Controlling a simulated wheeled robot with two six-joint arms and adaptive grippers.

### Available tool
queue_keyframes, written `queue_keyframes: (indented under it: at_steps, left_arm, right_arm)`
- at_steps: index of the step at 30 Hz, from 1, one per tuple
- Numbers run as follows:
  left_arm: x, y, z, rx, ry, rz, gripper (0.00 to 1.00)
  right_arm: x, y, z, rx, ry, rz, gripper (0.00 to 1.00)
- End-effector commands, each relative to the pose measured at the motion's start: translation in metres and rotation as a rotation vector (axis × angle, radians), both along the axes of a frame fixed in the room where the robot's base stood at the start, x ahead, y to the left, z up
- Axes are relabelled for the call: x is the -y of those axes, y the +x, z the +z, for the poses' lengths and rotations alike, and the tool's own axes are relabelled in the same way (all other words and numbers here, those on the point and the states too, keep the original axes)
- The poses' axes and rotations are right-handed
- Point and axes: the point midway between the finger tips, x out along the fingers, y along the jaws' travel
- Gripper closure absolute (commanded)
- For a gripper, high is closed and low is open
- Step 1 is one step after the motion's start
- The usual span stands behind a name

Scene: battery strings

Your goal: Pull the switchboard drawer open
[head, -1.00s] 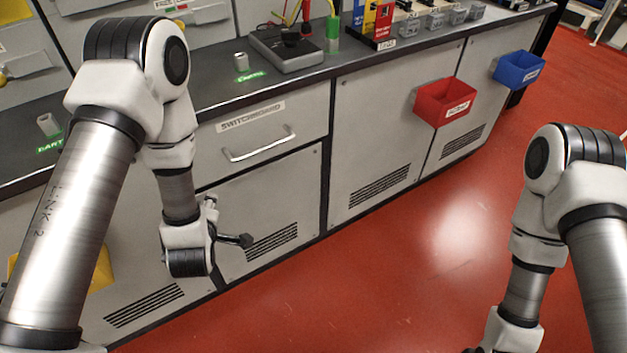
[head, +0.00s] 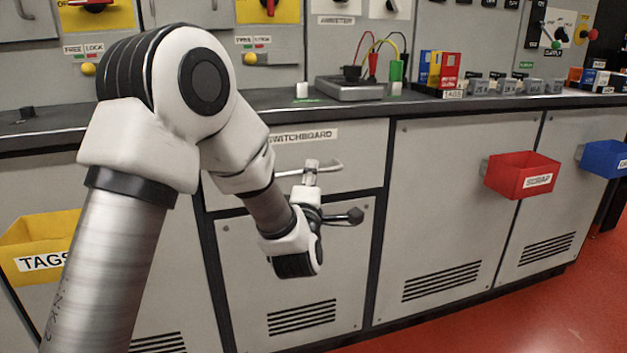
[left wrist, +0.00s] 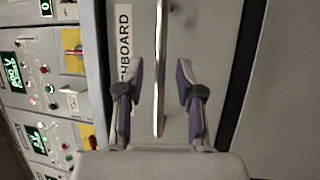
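The switchboard drawer (head: 350,154) is a grey front under the counter, labelled SWITCHBOARD, and it looks closed. Its metal bar handle (head: 330,165) runs across the front, partly hidden by my left arm and gripper. My left gripper (head: 310,172) is in front of the handle in the head view. In the left wrist view the picture is turned, and the handle (left wrist: 160,70) runs up and down between the two open fingers of my left gripper (left wrist: 160,75). I cannot tell whether they touch it. My right gripper is out of view.
A grey cupboard door with vents (head: 302,318) lies below the drawer. A yellow TAGS bin (head: 40,235) hangs at left; a red bin (head: 522,175) and a blue bin (head: 604,158) hang at right. The dark counter (head: 440,104) carries a grey instrument (head: 350,88) and several small items.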

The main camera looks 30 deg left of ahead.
Motion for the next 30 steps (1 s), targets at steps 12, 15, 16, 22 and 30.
queue_keyframes:
  at_steps: [12,15,16,22,30]
  left_arm:
    - [-0.011,0.022,0.004,-0.003,0.001,0.001,0.63]
    - [-0.011,0.022,0.004,-0.003,0.001,0.000,0.95]
    - [-0.011,0.022,0.004,-0.003,0.001,0.000,1.00]
    - [-0.011,0.022,0.004,-0.002,0.000,0.000,1.00]
    - [-0.002,0.028,0.003,-0.004,0.002,-0.002,1.00]
  right_arm:
    - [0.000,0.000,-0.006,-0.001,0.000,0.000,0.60]
    - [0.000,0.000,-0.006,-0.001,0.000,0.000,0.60]
    - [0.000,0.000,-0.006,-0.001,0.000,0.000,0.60]
    - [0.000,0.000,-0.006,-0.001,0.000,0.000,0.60]
    - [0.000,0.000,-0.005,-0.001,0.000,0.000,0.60]
